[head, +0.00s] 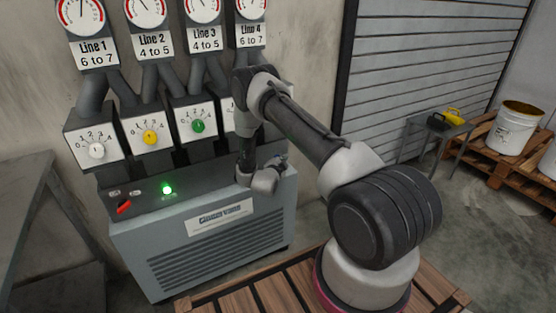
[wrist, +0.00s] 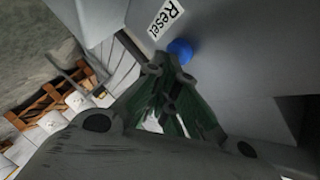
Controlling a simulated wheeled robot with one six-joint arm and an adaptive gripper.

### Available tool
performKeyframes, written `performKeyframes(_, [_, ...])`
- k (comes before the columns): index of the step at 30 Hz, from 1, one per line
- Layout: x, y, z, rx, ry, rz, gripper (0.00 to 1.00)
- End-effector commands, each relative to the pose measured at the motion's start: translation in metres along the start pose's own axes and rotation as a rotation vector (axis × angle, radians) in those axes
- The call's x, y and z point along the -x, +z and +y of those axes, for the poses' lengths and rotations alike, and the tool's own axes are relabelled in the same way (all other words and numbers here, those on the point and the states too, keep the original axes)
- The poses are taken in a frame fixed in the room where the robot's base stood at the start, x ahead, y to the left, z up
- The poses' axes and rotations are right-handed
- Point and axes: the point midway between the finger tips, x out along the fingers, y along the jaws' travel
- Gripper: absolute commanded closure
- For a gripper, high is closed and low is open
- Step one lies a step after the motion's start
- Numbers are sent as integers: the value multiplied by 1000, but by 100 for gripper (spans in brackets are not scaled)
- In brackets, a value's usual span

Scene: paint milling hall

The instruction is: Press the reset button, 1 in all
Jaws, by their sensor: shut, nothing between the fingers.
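The reset button (wrist: 180,51) is a blue round knob on a grey panel in the upper middle of the wrist view. A white label reading Reset (wrist: 167,17) is beside it. My gripper (wrist: 168,72) is shut and empty, its fingertips pointing at the panel right by the button. The fingertips overlap the button's lower edge in this view; I cannot tell whether they touch it. In the head view my arm reaches to the right end of the grey cabinet (head: 220,262), and the button is hidden there.
Dials with white, yellow and green knobs (head: 198,127) stand above the cabinet, under several gauges. A lit green lamp (head: 167,189) and a red switch (head: 124,208) are on its top left. A side table (head: 437,127) and a pallet with white buckets (head: 514,128) stand right.

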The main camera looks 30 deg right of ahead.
Motion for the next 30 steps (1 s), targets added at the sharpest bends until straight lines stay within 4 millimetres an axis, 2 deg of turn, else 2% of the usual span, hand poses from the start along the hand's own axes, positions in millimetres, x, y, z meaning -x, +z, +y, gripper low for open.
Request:
performKeyframes(11, [0,0,0,0,0,0,100])
performKeyframes(22, [11,-8,8,1,1,0,100])
performKeyframes(30, [11,-8,8,0,0,0,100])
